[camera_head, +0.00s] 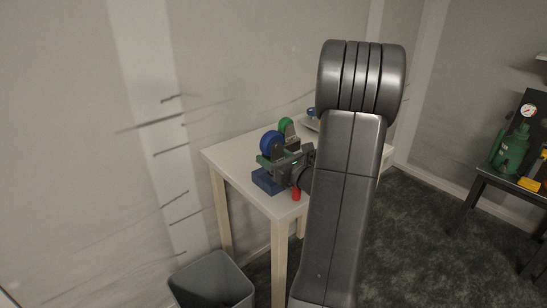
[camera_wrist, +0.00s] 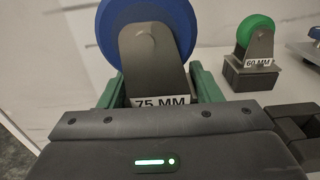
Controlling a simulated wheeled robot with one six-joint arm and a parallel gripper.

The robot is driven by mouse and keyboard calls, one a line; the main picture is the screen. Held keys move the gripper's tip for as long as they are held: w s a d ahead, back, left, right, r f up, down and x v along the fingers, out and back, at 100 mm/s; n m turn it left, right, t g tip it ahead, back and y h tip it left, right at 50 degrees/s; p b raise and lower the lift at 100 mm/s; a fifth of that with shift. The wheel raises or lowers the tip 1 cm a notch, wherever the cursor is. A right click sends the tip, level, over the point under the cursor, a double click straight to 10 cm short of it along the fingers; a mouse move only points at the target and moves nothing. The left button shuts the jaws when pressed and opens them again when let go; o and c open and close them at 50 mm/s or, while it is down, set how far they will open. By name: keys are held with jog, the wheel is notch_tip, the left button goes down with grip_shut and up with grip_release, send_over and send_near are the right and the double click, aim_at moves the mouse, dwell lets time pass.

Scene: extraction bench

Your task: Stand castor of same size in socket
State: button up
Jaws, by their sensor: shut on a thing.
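A castor with a large blue wheel (camera_wrist: 146,32) and a grey fork shows in the wrist view, with a "75 MM" label (camera_wrist: 160,103) below the fork. My gripper (camera_wrist: 157,92) is shut on it, one green finger on each side. In the head view the blue wheel (camera_head: 271,143) stands upright above my gripper (camera_head: 275,161), over the table. A smaller castor with a green wheel (camera_wrist: 255,31) stands in a dark block labelled "60 MM" (camera_wrist: 257,63). The green wheel also shows in the head view (camera_head: 286,126). The held castor's lower end is hidden.
The pale table (camera_head: 230,154) stands near the wall. A dark recessed block (camera_wrist: 296,122) lies right of my gripper. A grey bin (camera_head: 211,281) stands below. My arm hides the table's right part.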

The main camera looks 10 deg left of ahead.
jog(key=shift+f, duration=0.15)
jog(key=o, duration=1.2)
jog(key=shift+o, duration=0.2)
jog(key=v, duration=1.4)
jog(key=shift+a, duration=0.15)
jog(key=x, duration=1.3)
jog(key=shift+w+a, duration=0.2)
jog(key=shift+w, duration=0.05)
